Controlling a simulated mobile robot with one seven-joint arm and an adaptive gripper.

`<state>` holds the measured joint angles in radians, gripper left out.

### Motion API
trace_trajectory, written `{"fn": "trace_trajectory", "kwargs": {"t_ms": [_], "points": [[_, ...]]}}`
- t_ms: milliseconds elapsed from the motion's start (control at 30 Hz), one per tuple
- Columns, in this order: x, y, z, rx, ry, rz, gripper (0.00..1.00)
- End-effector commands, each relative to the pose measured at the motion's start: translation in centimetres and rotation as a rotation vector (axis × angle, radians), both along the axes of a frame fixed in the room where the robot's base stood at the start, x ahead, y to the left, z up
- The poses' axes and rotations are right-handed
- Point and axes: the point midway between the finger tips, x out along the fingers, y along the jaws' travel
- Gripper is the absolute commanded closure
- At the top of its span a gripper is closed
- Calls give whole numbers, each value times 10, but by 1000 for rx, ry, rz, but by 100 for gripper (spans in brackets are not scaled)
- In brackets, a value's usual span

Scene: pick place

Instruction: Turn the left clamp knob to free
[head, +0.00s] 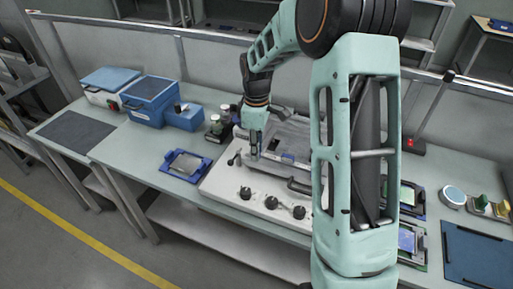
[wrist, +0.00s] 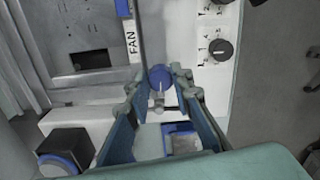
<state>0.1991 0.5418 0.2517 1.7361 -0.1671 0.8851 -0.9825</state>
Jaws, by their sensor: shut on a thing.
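My gripper (head: 252,152) reaches down over the left part of a pale test panel (head: 225,185) on the bench. In the wrist view, my gripper (wrist: 158,86) has its fingertips on both sides of a round blue knob (wrist: 160,78) with a pale pointer line, and is shut on it. In the head view my gripper hides this knob. I cannot read which setting its pointer marks.
Black dials (head: 245,192) line the panel's front; one numbered dial (wrist: 220,50) shows in the wrist view. A blue-framed tray (head: 187,165) lies left of the panel. Blue bins (head: 150,97) stand further left. Blue-framed boards (head: 408,240) and a dark blue mat (head: 475,255) lie right.

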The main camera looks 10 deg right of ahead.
Motion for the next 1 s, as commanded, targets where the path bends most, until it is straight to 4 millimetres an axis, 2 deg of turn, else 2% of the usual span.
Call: {"fn": "trace_trajectory", "kwargs": {"t_ms": [300,800,833,967,1000], "points": [[2,0,1,0,-4,100,100],[2,0,1,0,-4,114,100],[2,0,1,0,-4,114,76],[1,0,1,1,-4,114,62],[1,0,1,0,-3,114,62]]}}
